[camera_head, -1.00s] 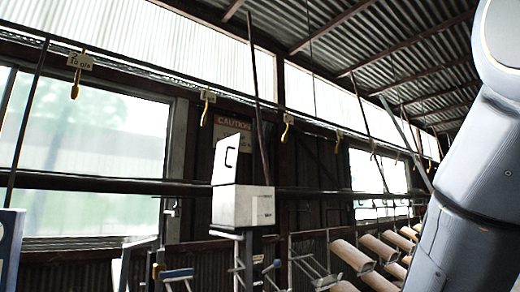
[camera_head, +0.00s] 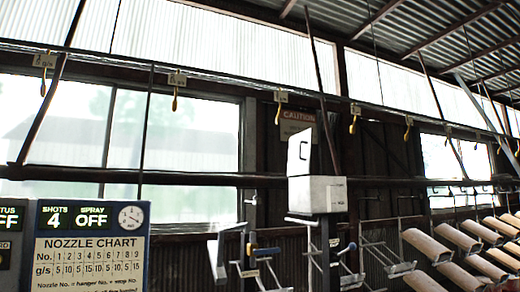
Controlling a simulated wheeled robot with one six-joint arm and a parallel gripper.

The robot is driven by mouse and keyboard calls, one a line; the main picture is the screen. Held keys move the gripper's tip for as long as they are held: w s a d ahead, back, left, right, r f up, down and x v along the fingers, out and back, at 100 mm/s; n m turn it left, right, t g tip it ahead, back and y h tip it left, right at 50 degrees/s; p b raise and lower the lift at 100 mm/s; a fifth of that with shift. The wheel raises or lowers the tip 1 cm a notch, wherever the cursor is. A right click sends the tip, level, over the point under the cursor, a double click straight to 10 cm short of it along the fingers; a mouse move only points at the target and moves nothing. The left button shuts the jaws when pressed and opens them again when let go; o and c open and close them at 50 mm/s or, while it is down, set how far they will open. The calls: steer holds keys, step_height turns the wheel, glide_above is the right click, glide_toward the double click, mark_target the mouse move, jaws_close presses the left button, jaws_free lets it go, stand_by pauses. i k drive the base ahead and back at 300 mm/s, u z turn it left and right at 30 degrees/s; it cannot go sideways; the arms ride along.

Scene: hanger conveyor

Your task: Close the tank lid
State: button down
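A white box-shaped tank (camera_head: 312,195) stands on a dark post right of the picture's middle. The tank's inside is hidden from this low angle. My gripper is not in view, and none of my arm shows now.
A blue sign board with a nozzle chart (camera_head: 92,250) reads "SHOTS 4, SPRAY OFF" at the lower left. Yellow hooks with tags, such as this one (camera_head: 175,90), hang from an overhead line. Racks of tan rolls (camera_head: 428,246) stand at the lower right.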

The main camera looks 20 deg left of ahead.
mark_target(295, 153)
steer(key=u, duration=0.5)
steer(key=i, duration=0.65)
steer(key=u, duration=0.3)
